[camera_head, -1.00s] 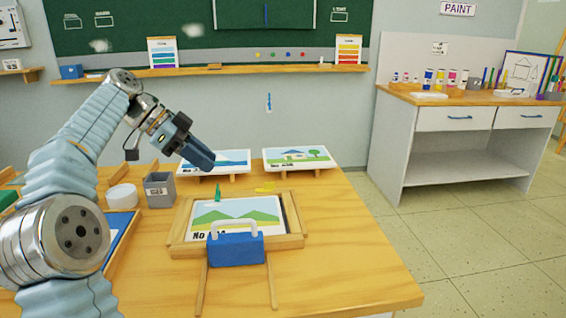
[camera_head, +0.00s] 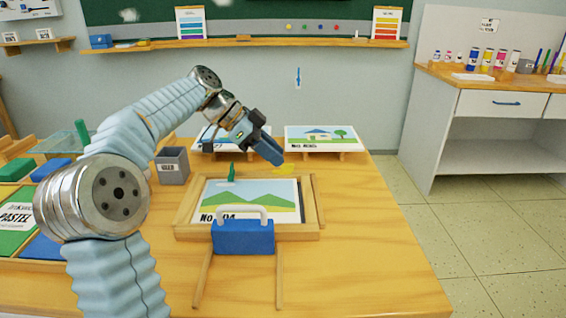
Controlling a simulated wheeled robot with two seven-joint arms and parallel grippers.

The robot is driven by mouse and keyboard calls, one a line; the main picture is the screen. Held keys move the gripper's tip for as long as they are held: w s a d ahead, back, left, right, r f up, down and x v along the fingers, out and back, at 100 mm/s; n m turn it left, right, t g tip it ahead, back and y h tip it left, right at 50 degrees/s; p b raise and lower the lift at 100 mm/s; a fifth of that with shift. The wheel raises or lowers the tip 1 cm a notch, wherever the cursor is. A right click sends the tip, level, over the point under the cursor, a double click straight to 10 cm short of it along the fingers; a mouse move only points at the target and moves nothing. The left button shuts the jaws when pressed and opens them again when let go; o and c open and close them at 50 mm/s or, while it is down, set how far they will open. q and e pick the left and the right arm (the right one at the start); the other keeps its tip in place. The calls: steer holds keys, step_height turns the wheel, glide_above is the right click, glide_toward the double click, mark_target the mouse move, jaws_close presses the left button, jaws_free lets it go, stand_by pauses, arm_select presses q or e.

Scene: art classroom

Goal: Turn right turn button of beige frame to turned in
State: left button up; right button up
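The beige frame (camera_head: 313,209) lies on the wooden table and holds a landscape picture (camera_head: 250,196). A green turn button (camera_head: 231,173) stands upright at its far edge, left of the middle. A yellow turn button (camera_head: 286,170) is at the far edge on the right and looks laid flat, pointing sideways. My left gripper (camera_head: 279,160) is just above and behind the yellow button. Its dark blue fingers show as one block with no gap, and nothing is seen between them. Whether it touches the button cannot be told. My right gripper is not in view.
A blue block with a pale handle (camera_head: 243,237) sits at the frame's near edge. Two picture cards (camera_head: 322,137) stand behind the frame. The table's right side (camera_head: 385,240) is clear.

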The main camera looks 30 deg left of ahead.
mark_target(283, 169)
arm_select(q)
steer(key=shift+x, duration=1.65)
steer(key=shift+c, duration=0.3)
jaws_close()
